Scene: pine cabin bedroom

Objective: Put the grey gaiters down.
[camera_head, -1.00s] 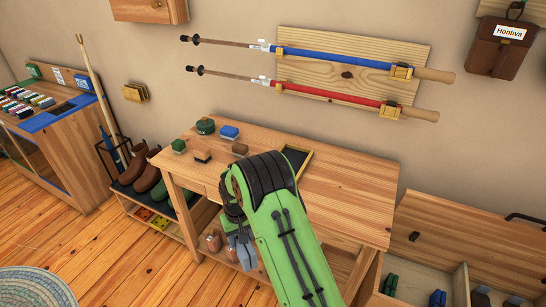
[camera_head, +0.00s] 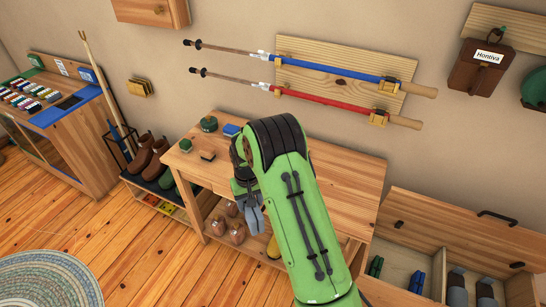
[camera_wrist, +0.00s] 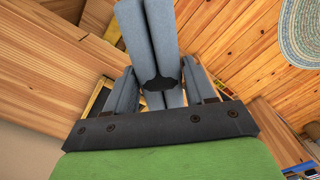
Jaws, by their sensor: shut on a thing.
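The grey gaiters (camera_wrist: 150,35) are a pair of blue-grey tubes with a dark band at the near end. My gripper (camera_wrist: 161,88) is shut on them, with one finger on each side in the wrist view. In the head view, my gripper (camera_head: 245,180) is in front of the wooden table's left part, and the gaiters (camera_head: 252,218) hang below it, partly hidden by my green arm. They are held in the air over the table's front side.
The wooden table (camera_head: 340,180) holds small blocks and tins at its back left, with several brown items on its lower shelf. An open chest (camera_head: 395,275) at the lower right holds green, blue and grey pairs. Trekking poles hang above.

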